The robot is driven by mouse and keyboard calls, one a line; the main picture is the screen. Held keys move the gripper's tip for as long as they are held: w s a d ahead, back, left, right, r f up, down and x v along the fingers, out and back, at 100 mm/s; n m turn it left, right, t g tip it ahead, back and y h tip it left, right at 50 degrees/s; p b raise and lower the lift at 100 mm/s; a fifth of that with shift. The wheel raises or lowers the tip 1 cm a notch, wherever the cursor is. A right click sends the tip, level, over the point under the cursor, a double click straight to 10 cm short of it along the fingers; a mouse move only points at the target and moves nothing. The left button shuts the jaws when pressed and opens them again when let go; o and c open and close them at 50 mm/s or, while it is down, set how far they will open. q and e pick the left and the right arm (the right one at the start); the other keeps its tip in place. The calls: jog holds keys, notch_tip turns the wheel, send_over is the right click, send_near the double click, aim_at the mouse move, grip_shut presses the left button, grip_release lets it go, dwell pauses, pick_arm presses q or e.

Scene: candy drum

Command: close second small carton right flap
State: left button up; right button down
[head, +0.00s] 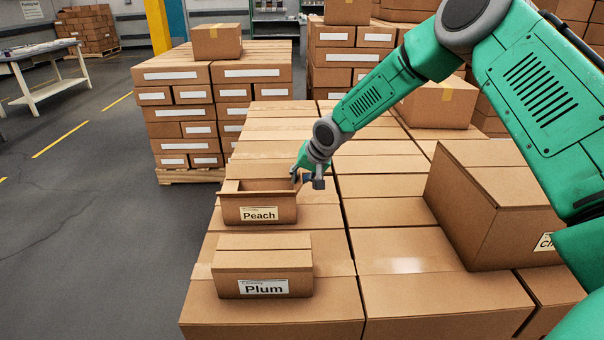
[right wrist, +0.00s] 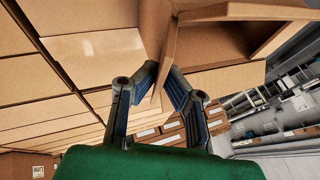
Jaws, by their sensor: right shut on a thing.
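The small carton labelled Peach (head: 233,211) stands on the stacked boxes left of centre in the head view. Its top is open and part of its inside shows. My right gripper (head: 305,179) is at the carton's right edge. In the right wrist view the gripper's two fingers (right wrist: 163,75) are on either side of a thin cardboard panel, the right flap (right wrist: 170,46), and shut on it. The flap stands up from the carton, whose open inside (right wrist: 218,38) shows beside it. My left gripper is not in view.
A closed small carton labelled Plum (head: 262,256) stands in front of the Peach carton. A large closed carton (head: 480,205) stands to the right, near my right arm. The box tops (head: 390,210) between them are clear. The stack's left edge drops to the grey floor (head: 100,240).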

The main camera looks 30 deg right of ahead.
jog(key=shift+w+a+r+g+h+p, duration=0.15)
jog(key=shift+a+r+g+h+p, duration=0.2)
jog(key=shift+h+p, duration=0.35)
jog(key=shift+f+n+g+p, duration=0.1)
jog(key=shift+n+g+p, duration=0.15)
jog(key=shift+n+p, duration=0.1)
jog(key=shift+w+d+f+g+h+p, duration=0.1)
jog(key=shift+g+h+p, duration=0.15)
jog(key=shift+h, duration=0.2)
jog(key=shift+w+d+f+g+h+p, duration=0.1)
jog(key=shift+g+h+p, duration=0.1)
jog(key=shift+h, duration=0.25)
jog(key=shift+a+g+h, duration=0.25)
jog(key=shift+a+h, duration=0.1)
jog(key=shift+h, duration=0.15)
jog(key=c, duration=1.7)
grip_release()
jog(key=shift+d, duration=0.1)
